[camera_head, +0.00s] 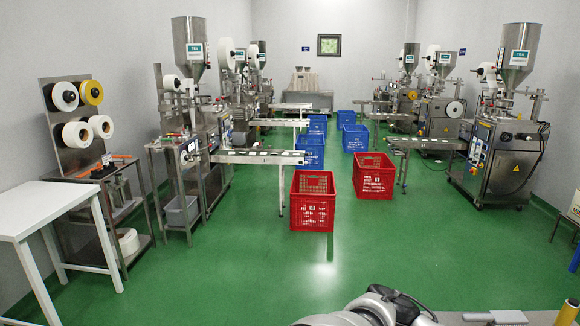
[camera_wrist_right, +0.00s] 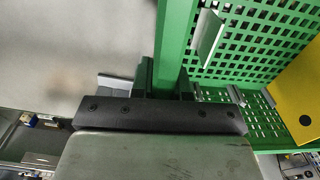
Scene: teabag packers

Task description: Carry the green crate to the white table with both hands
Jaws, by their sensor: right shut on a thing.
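The green crate (camera_wrist_right: 258,45) shows close up in the right wrist view, with perforated walls and slots lower down. My right gripper (camera_wrist_right: 167,80) is shut on a green upright edge of the crate. The crate is not visible in the head view. The white table (camera_head: 42,211) stands at the left edge of the head view, its visible top bare. Part of my arm (camera_head: 372,308) shows at the bottom of the head view, with its gripper out of frame. My left gripper is in neither view.
Two red crates (camera_head: 312,213) (camera_head: 373,184) stand on the green floor (camera_head: 235,270), with several blue crates (camera_head: 310,158) behind them. Packing machines (camera_head: 505,155) line both sides. A steel rack with rolls (camera_head: 85,140) stands beside the table. The near floor is clear.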

